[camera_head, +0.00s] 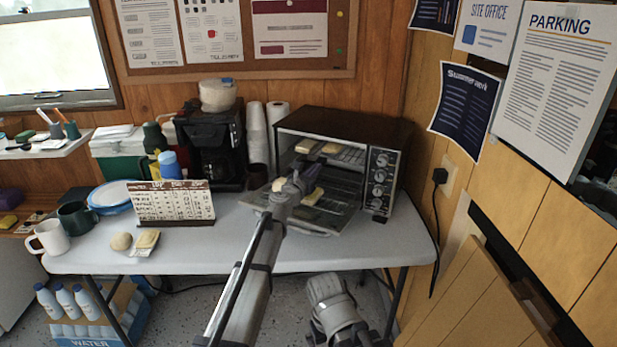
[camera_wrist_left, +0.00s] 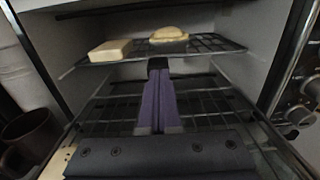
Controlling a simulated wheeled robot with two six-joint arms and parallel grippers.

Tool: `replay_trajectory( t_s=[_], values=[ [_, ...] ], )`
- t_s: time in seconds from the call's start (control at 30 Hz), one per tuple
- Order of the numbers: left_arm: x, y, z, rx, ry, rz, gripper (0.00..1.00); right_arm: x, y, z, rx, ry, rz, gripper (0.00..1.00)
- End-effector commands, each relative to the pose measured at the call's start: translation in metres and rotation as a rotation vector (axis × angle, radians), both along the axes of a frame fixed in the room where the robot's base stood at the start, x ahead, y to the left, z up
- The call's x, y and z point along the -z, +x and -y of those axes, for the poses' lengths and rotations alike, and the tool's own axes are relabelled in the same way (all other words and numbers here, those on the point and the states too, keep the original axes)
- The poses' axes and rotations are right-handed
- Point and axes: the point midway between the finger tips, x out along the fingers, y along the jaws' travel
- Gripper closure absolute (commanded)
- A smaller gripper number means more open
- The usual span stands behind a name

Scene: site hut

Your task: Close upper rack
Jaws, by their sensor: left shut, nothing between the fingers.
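The toaster oven (camera_head: 352,121) stands at the right of the white table with its glass door (camera_head: 309,219) folded down. Its upper wire rack (camera_head: 348,155) carries two pale food pieces; the wrist view shows a block (camera_wrist_left: 110,50) and a rounded piece (camera_wrist_left: 169,34) on this rack (camera_wrist_left: 205,44). My left gripper (camera_head: 297,178) is shut and empty, in front of the oven opening. In the wrist view its purple fingers (camera_wrist_left: 157,68) reach to the rack's front edge; I cannot tell whether they touch it. A lower rack (camera_wrist_left: 205,107) shows below. My right gripper is out of view.
The oven's control knobs (camera_head: 379,176) are right of the opening. A desk calendar (camera_head: 174,203), mugs and a bun (camera_head: 121,241) occupy the table's left part.

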Motion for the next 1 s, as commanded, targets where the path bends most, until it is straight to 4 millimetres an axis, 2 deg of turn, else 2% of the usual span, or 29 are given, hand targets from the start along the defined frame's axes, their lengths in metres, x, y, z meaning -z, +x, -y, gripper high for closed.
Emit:
replay_trajectory(
  t_s=[0.13, 0.63, 0.77, 1.0],
  values=[
    [0.0, 0.008, 0.004, -0.001, 0.0, 0.0, 1.0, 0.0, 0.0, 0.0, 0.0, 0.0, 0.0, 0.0],
    [-0.001, 0.007, 0.002, -0.002, -0.002, 0.0, 1.0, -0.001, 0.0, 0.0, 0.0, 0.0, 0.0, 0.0],
    [-0.001, -0.003, -0.003, -0.002, -0.002, 0.0, 1.0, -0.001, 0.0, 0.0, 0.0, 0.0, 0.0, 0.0],
    [0.0, -0.043, -0.021, -0.001, 0.0, 0.001, 1.0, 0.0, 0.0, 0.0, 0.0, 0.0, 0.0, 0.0]
  ],
)
